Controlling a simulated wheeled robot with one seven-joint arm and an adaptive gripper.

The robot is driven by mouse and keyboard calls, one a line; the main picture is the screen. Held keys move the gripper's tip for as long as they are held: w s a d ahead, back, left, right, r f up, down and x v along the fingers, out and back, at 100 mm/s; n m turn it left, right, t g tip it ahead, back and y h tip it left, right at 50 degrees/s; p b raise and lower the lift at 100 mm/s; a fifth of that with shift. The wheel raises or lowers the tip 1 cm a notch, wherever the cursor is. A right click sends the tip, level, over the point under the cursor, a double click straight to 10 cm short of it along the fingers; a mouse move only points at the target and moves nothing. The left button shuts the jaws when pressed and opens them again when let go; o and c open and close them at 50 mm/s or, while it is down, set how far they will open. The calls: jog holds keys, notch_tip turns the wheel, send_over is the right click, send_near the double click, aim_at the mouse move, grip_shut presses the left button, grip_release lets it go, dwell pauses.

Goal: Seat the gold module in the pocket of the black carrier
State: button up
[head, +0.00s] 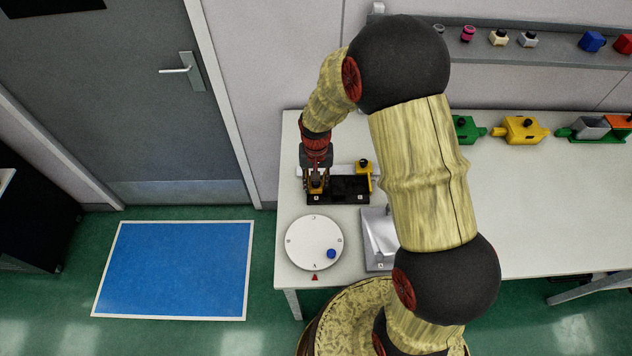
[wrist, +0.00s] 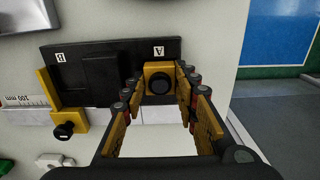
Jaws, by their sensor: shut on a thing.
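The black carrier (head: 350,197) lies on the white table; in the wrist view the carrier (wrist: 70,53) has a dark square recess near its B label. The gold module (wrist: 158,69), a block with a round black knob, is between the fingers of my gripper (wrist: 160,84) at the carrier's A end. My gripper (head: 316,181) is shut on the module and hides most of it in the head view. I cannot tell whether the module touches the carrier or is held just above it.
A yellow bracket with a black knob (wrist: 68,125) stands at the carrier's B end, beside a 100 mm scale (wrist: 25,102). In front are a white round dial (head: 308,236) with a blue knob and a grey metal plate (head: 380,232). Coloured fixtures (head: 522,130) stand at the back right.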

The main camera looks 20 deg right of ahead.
jog(key=shift+f, duration=0.5)
dwell(1.1)
jog(key=o, duration=1.2)
jog(key=shift+o, duration=1.3)
jog(key=shift+o, duration=0.9)
jog(key=shift+r+p, duration=2.15)
jog(key=shift+r, duration=1.4)
